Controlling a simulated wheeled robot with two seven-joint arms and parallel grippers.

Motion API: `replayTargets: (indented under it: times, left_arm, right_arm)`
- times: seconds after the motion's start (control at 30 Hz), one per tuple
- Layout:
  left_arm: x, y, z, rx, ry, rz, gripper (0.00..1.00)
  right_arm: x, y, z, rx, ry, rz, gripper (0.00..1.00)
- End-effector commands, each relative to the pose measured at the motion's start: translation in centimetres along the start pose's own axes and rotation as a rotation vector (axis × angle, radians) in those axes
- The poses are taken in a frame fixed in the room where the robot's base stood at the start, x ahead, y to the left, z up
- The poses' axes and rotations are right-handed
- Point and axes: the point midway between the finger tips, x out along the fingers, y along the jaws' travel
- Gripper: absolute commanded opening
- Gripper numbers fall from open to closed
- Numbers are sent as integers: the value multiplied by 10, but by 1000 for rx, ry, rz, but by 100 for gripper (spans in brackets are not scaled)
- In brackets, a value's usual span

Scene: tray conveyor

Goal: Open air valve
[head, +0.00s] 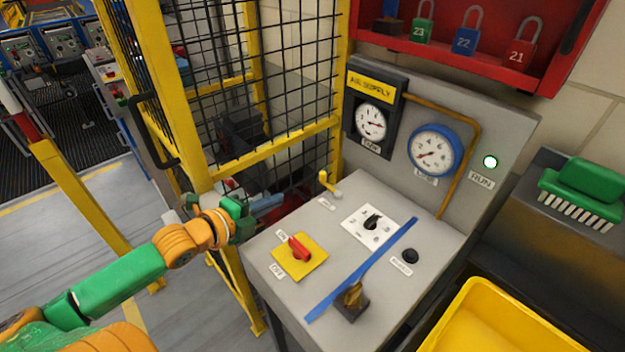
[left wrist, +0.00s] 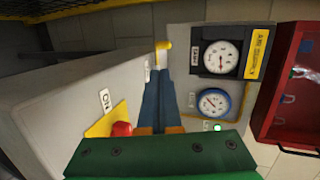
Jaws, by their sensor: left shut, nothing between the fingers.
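A small yellow lever handle (head: 328,182) stands at the back left of the grey console top, beside a small label I cannot read. It also shows in the left wrist view (left wrist: 163,46), just beyond the fingertips. My left gripper (head: 272,201) is beside the console's left edge, by the cage, short of the yellow handle and apart from it in the head view. Its blue fingers (left wrist: 160,75) are together with nothing between them. My right gripper is not in view.
A red switch (head: 299,248) on a yellow plate is near the gripper. The console also carries a white dial plate (head: 357,232), a blue strip (head: 375,260) and a brass piece (head: 353,294). The yellow mesh cage (head: 290,150) stands close on the left.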

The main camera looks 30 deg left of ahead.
Motion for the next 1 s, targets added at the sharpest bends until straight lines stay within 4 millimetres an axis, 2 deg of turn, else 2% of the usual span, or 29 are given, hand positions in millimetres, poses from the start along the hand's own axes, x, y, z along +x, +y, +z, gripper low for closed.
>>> replayTargets:
  times: [0.27,0.5,0.6,0.8,1.0]
  left_arm:
    - [46,-2,0,-1,0,-6,0]
    - [96,-2,-1,-3,1,-2,0]
    - [112,-9,0,-2,0,-2,0]
    - [130,-12,0,1,0,0,0]
    - [132,-12,-1,2,1,0,0]
  right_arm:
    - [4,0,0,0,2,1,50]
    - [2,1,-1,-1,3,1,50]
    - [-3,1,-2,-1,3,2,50]
    - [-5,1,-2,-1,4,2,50]
    - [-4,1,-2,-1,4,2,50]
